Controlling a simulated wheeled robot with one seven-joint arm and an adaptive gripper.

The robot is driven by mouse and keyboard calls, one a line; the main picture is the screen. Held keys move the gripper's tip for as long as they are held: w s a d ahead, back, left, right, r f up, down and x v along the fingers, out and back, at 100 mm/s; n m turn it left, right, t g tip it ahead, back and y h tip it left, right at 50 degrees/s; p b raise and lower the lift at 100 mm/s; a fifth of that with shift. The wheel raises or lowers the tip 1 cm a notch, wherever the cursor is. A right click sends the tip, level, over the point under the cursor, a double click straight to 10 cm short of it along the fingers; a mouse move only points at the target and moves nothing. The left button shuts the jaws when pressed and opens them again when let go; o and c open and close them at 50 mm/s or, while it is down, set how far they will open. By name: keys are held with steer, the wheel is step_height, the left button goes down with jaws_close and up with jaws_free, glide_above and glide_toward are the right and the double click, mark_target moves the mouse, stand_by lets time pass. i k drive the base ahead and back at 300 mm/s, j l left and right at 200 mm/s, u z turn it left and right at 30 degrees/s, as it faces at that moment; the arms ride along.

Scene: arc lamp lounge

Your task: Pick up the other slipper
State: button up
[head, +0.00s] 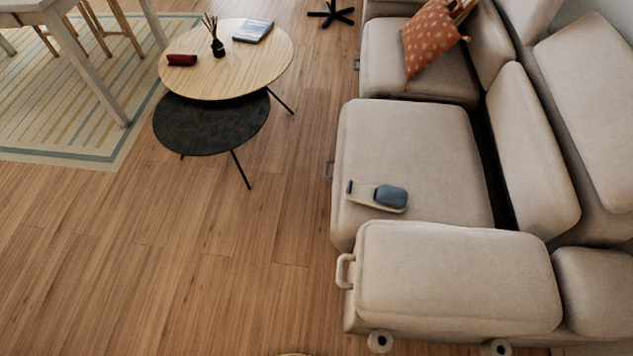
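One slipper (391,197) lies on the beige sofa seat (415,150), close to the near armrest. It has a pale beige sole and a blue-grey upper at its right end, with a small dark part at its left end. It lies roughly left to right in the picture. No second slipper shows. My gripper is not in view, so I cannot see whether it holds anything.
The padded armrest (455,275) stands between the slipper and the near edge. An orange patterned cushion (432,42) lies farther along the sofa. Round wooden (205,75) and black (210,125) tables stand left. The wooden floor (235,270) between is clear.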

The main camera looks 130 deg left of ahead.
mark_target(386, 198)
steer(key=u, duration=3.5)
steer(key=z, duration=0.65)
steer(key=i+j+z, duration=0.1)
steer(key=j+z, duration=0.65)
steer(key=i+j+z, duration=0.1)
steer(key=j+z, duration=0.15)
steer(key=z, duration=0.15)
steer(key=j+z, duration=0.35)
steer(key=k+j, duration=0.1)
steer(key=j, duration=0.3)
steer(key=k+j+z, duration=0.1)
steer(key=j, duration=0.3)
steer(key=k+j, duration=0.1)
steer(key=j, duration=0.3)
steer(key=z, duration=0.05)
